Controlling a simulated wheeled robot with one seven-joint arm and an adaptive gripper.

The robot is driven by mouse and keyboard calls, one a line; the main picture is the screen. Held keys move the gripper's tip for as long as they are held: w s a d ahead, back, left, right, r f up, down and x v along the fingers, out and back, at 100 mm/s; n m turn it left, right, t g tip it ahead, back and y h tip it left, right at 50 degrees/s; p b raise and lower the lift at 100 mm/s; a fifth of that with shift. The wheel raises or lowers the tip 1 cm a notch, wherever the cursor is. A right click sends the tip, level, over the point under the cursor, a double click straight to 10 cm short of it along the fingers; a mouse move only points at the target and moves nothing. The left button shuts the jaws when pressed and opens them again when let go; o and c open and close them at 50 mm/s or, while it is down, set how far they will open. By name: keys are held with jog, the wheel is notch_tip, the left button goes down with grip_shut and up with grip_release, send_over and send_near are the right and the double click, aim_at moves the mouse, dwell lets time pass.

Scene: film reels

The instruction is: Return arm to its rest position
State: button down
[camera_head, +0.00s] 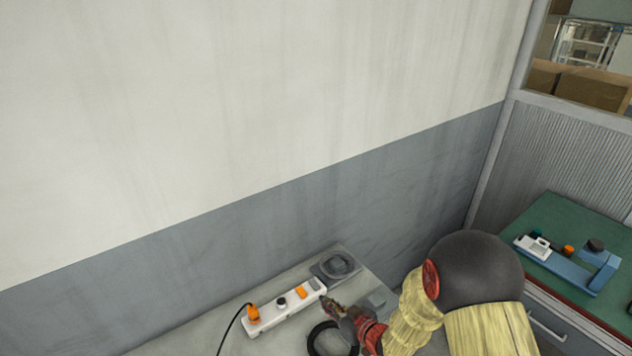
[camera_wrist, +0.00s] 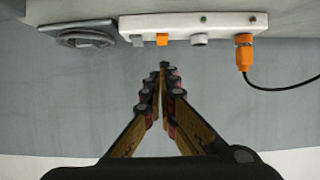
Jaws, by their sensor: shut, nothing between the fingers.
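My gripper (camera_head: 333,308) reaches over the grey table (camera_head: 215,325) at the bottom of the head view. In the wrist view my gripper (camera_wrist: 162,72) has its two fingers meeting at the tips, with nothing between them. The tips show near the white power strip (camera_head: 285,310), close to its right end in the head view. The strip also shows in the wrist view (camera_wrist: 185,22), above the fingertips there. Whether the fingers touch anything is not clear. My arm comes in from the lower right, in a yellowish sleeve.
An orange plug (camera_head: 252,312) with a black cable sits in the strip. A dark grey round-faced piece (camera_head: 337,267) lies behind the strip's right end. A black ring (camera_head: 313,346) lies below my gripper. A wall backs the table. A green-topped bench (camera_head: 560,215) holds a blue device (camera_head: 575,265) at right.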

jog(key=w+d+r+m+h, duration=0.15)
jog(key=d+r+h, duration=0.25)
jog(key=d+r, duration=0.45)
jog(key=s+d+r+m+g+h, duration=0.1)
jog(key=s+d+r+h, duration=0.15)
jog(key=r, duration=0.35)
jog(key=s+d+r+m+h, duration=0.1)
jog(key=s+d+r, duration=0.15)
jog(key=r, duration=0.35)
jog(key=s+r+m+g, duration=0.1)
jog(key=s+r, duration=0.3)
jog(key=s, duration=0.9)
jog(key=s+r+m+g, duration=0.2)
jog(key=s+r+g, duration=0.1)
jog(key=s, duration=1)
jog(key=shift+r, duration=0.85)
